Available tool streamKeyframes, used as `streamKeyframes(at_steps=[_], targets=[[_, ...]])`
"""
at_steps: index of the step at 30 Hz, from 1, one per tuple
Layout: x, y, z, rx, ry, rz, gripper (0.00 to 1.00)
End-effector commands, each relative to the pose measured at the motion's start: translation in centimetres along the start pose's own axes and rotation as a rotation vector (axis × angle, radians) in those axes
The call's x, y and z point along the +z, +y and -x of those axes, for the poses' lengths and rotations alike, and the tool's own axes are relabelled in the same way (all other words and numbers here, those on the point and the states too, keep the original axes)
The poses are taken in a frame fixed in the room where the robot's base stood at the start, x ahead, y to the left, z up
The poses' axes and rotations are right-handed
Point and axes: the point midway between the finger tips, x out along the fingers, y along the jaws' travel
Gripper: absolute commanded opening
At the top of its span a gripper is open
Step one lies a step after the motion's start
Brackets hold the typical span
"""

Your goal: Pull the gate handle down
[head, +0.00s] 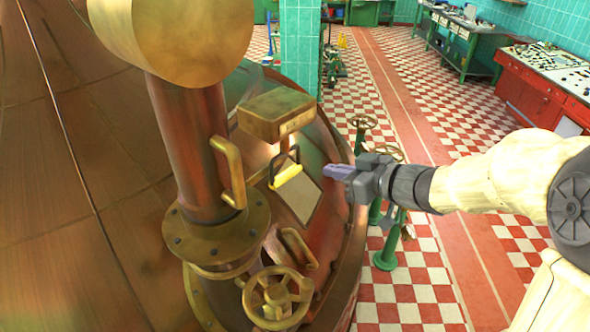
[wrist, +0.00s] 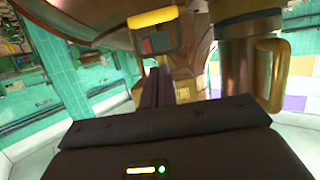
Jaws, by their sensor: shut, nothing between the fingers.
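The gate handle is a yellow grip (head: 287,177) on a black bracket, in front of a pale plate on the copper kettle's side. In the wrist view the yellow grip (wrist: 152,18) shows near the top, beyond my fingers. My gripper (head: 328,171) is shut and empty. It is to the right of the handle in the head view, with a gap between them. In the wrist view its closed fingers (wrist: 155,86) point towards the bracket below the yellow grip. Nothing hides the grip in the head view.
A brass box (head: 275,115) juts out above the handle. A copper pipe with a brass side handle (head: 230,172) stands to the left. A brass handwheel (head: 277,298) is below. Green valve stands (head: 386,252) rise from the checkered floor behind my gripper.

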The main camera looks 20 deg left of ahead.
Motion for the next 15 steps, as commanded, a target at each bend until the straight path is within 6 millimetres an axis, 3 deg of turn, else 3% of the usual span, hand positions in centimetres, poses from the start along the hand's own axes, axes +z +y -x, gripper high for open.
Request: streamKeyframes(at_steps=[10, 15], targets=[[0.0, -0.1, -0.1, -0.005, 0.000, 0.001, 0.00], [-0.1, -0.1, -1.4, -0.006, 0.000, 0.000, 0.00]])
